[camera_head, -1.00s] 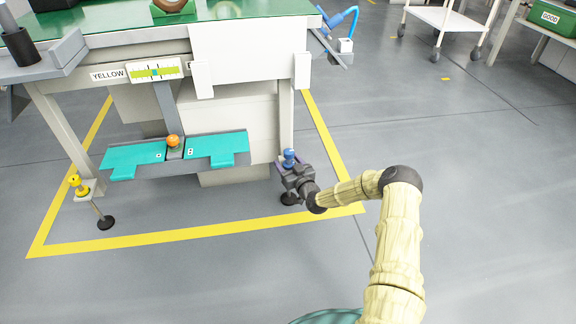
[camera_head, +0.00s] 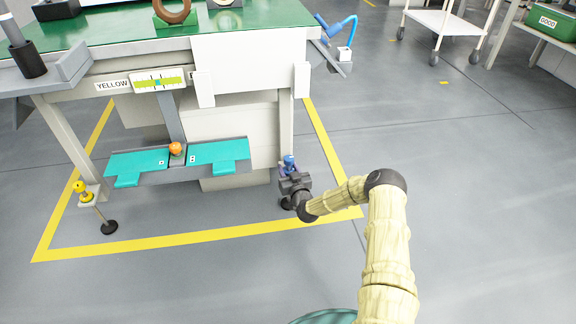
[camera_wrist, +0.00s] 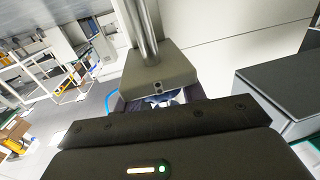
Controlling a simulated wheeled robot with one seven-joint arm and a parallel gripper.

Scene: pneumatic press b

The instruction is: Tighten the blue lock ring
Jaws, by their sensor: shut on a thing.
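The blue lock ring (camera_head: 289,160) is small in the head view, low at the bench's right front leg. My gripper (camera_head: 292,176) is right at it, closed on it from the near side, and covers its lower part. In the wrist view, my gripper's dark body fills the bottom. A grey block with a metal rod stands just beyond it, and the grip itself is mostly hidden. How far the ring is turned cannot be told.
A yellow knob (camera_head: 82,188) sits at the left front leg. An orange knob (camera_head: 175,148) stands between teal pedals (camera_head: 218,152). A level gauge (camera_head: 158,83) beside a YELLOW label is on the bench front. A white cart (camera_head: 436,18) stands back right. The floor on the right is clear.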

